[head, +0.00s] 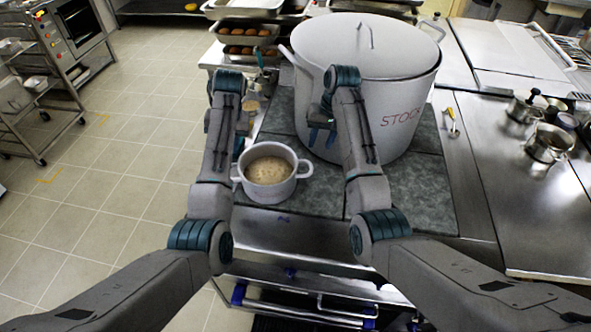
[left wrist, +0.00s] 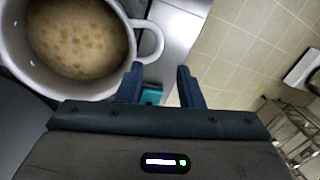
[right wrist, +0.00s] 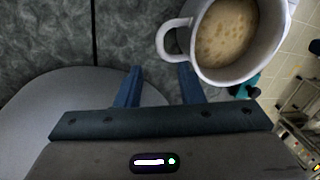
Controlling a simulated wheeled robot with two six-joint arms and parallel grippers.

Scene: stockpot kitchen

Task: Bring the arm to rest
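My right gripper (head: 322,137) hangs above the dark stone top between the small pot and the stockpot. Its fingers are apart and empty in the right wrist view (right wrist: 160,86). My left gripper is mostly hidden behind its own arm in the head view. In the left wrist view its fingers (left wrist: 160,85) are apart with nothing gripped. A small grey pot (head: 268,190) of brownish soup stands upright between the arms. One pot handle shows close to the left fingers (left wrist: 150,42), another close to the right fingers (right wrist: 172,38). I cannot tell whether they touch.
The large lidded stockpot (head: 375,100), marked STOCK, stands close beside my right arm. Trays of brown food (head: 245,40) lie behind. Small metal pots (head: 548,145) stand on the right counter (head: 535,215). A rack (head: 35,95) and open tiled floor (head: 125,150) are at left.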

